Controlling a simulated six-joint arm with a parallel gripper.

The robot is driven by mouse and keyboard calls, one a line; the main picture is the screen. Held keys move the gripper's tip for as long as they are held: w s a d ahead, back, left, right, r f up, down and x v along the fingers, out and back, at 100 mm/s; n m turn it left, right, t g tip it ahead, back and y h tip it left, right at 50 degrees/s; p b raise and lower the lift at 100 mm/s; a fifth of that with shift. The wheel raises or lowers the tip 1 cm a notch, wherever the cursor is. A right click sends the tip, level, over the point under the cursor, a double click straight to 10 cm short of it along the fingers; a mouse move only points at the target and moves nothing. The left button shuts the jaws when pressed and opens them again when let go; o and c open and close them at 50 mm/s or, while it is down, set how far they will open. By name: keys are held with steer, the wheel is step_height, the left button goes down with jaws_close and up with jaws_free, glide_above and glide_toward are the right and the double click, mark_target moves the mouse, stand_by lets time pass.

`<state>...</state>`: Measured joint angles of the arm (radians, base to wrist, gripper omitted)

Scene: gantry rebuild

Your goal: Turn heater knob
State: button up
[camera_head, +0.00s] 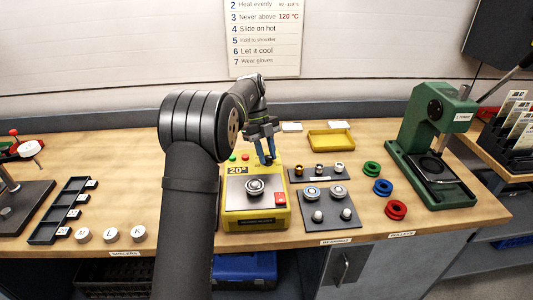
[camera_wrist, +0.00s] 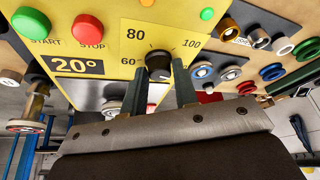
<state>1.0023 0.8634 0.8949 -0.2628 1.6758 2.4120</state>
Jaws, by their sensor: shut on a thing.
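The yellow heater (camera_head: 230,221) stands at the front middle of the bench, with a metal plate on top and a display reading 20°. Its black knob (camera_wrist: 158,65) sits on the yellow panel in the wrist view, among the printed marks 60, 80 and 100. My gripper (camera_wrist: 159,72) has one finger on each side of the knob and is shut on it. The knob's lower part and the lower dial marks are hidden by the fingers.
A green START button (camera_wrist: 38,25) and a red STOP button (camera_wrist: 87,28) sit left of the knob. Dark trays of small parts (camera_head: 327,222), colored rings (camera_head: 383,187) and a green press (camera_head: 432,135) stand to the right. White lettered pieces (camera_head: 110,235) lie at the left.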

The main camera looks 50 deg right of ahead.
steer(key=shift+f, duration=0.1)
stand_by(0.3)
steer(key=o, duration=1)
steer(key=v, duration=1.2)
steer(key=x, duration=1.2)
